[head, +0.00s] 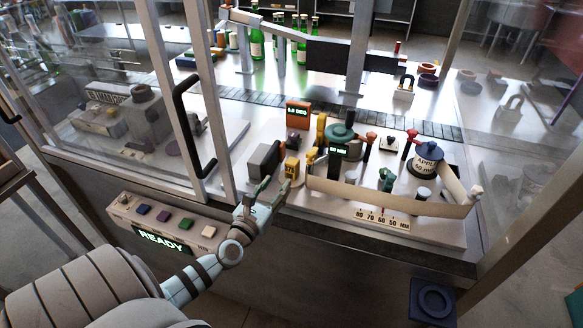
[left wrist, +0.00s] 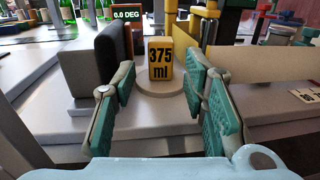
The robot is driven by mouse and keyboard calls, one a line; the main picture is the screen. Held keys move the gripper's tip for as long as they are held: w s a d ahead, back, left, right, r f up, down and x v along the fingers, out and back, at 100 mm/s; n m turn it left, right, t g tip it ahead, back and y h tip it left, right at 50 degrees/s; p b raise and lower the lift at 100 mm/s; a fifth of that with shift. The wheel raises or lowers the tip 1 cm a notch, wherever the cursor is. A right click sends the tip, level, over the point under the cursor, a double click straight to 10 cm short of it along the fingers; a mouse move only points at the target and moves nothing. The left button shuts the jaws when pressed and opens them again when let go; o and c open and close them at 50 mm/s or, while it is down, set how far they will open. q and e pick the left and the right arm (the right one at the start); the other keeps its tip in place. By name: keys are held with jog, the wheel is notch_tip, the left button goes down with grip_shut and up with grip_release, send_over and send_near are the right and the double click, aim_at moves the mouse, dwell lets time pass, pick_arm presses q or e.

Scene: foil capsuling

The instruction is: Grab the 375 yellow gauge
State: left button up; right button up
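The yellow 375 ml gauge (left wrist: 160,60) stands upright on a round pale base (left wrist: 162,88), straight ahead of my left gripper in the left wrist view. In the head view the yellow gauge (head: 292,167) is small, just beyond the left gripper's tips. My left gripper (left wrist: 161,100) is open, with its green-padded fingers on either side of the line to the gauge and nothing between them. It also shows in the head view (head: 268,188), near the machine's front edge. My right gripper is not in view.
A dark grey block (head: 264,160) stands just left of the gauge. An orange display (head: 298,114) is behind. A beige strip (head: 390,196) runs to the right, by a scale plate (head: 380,219). A control box reading READY (head: 160,241) is at the front left. A door frame with a black handle (head: 190,125) stands left.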

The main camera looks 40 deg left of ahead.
aim_at(290, 168)
pick_arm(q)
jog(key=x, duration=0.5)
jog(key=shift+w+d+f+b, duration=0.1)
jog(key=shift+w+d+b, duration=0.05)
jog(key=shift+w+b, duration=0.25)
jog(key=x, duration=0.1)
jog(key=b+x, duration=0.2)
jog(key=x, duration=0.1)
jog(key=shift+a+f, duration=0.3)
jog(key=shift+f, duration=0.05)
jog(key=shift+w, duration=0.45)
jog(key=shift+w+r, duration=0.1)
grip_shut()
jog(key=shift+r, duration=0.1)
